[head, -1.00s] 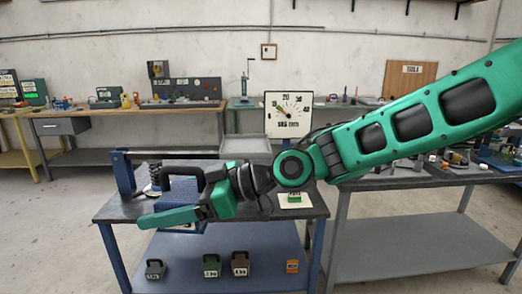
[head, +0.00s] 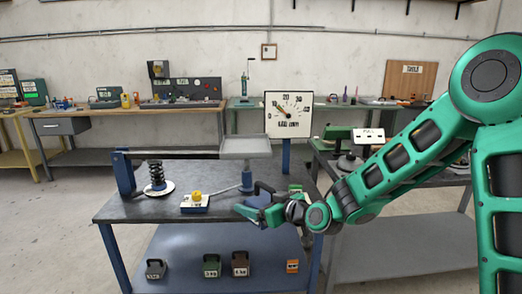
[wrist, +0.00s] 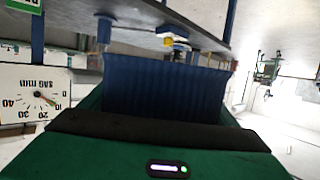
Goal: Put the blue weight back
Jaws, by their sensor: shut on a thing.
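My gripper (head: 250,212) is over the right part of the dark workbench top, near its front edge. It is shut on the blue weight (wrist: 165,92), a ridged blue block that fills the middle of the wrist view. The black coil spring (head: 155,175) stands on a white disc at the left of the bench.
A small blue-based box with a yellow knob (head: 195,202) stands mid-bench. Grey (head: 156,269), green (head: 211,266), brown (head: 240,265) and orange (head: 292,266) weights sit on the lower shelf. The bench's front left is clear.

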